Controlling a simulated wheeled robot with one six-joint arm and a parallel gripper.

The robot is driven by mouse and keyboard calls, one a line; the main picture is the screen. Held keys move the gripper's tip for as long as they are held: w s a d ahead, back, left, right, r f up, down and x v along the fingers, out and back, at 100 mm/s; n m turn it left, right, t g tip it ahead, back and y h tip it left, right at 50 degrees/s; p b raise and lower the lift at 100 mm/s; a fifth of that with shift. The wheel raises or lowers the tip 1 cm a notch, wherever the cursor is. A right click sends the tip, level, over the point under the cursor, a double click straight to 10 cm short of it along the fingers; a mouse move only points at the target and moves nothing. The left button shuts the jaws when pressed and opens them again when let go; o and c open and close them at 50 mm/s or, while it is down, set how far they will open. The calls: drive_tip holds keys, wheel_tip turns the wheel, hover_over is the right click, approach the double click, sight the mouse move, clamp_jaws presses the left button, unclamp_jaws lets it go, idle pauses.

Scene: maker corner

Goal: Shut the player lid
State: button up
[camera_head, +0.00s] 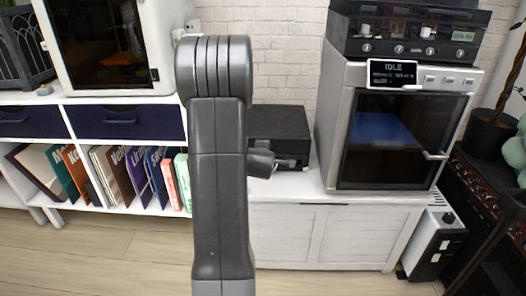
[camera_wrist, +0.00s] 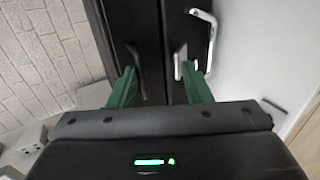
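Whether the fingers touch the panels is unclear. In the head view my arm hides most of the gripper.
A machine with an IDLE display (camera_head: 392,73) and a dark glass door stands close to the right of the black unit. A white-framed enclosure (camera_head: 157,50) stands at the left, above shelves of records (camera_head: 130,175). The floor (camera_head: 90,255) at the front left is clear.

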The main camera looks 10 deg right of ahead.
drive_tip(key=shift+s+f, duration=0.25)
drive_tip(key=shift+f, duration=0.15)
drive_tip(key=r+p+v, duration=0.1)
drive_tip(key=p+v, duration=0.3)
drive_tip(key=v, duration=0.9)
drive_tip(key=shift+r, duration=0.2)
drive_tip(key=shift+a, duration=0.15)
drive_tip(key=b+x, duration=0.3)
drive_tip(key=x, duration=0.9)
drive_tip(key=shift+f, duration=0.25)
drive_tip(key=shift+w, duration=0.1)
